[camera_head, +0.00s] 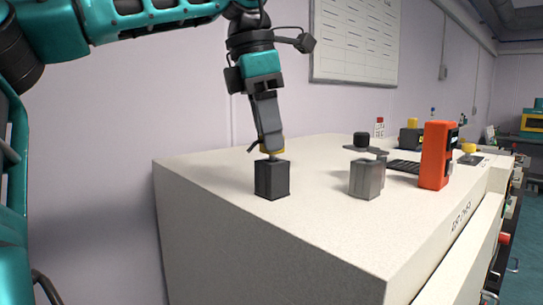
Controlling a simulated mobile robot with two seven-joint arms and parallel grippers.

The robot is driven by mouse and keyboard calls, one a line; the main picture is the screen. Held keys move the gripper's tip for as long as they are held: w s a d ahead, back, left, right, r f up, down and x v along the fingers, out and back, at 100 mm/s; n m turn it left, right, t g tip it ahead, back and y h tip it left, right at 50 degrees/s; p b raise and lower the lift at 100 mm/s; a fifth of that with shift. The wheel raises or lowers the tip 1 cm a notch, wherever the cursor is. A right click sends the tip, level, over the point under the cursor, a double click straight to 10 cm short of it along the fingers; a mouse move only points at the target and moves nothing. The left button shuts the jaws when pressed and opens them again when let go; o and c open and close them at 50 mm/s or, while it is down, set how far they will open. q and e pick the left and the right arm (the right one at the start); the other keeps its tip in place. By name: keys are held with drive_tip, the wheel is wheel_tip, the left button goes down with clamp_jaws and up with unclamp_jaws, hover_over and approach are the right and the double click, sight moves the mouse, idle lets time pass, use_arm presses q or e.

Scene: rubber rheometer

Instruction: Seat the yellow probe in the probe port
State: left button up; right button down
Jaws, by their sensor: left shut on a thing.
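The yellow probe (279,149) shows only as a small yellow piece at the tips of my left gripper (267,140). The gripper points down and is shut on it. Just below is a dark, box-shaped block (272,180) standing on the white worktop. No port opening is clearly visible, and I cannot tell which thing is the probe port. My right gripper is not in view.
The front of the white worktop (330,240) is clear.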

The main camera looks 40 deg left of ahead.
use_arm(q)
drive_tip(key=shift+r, duration=3.45)
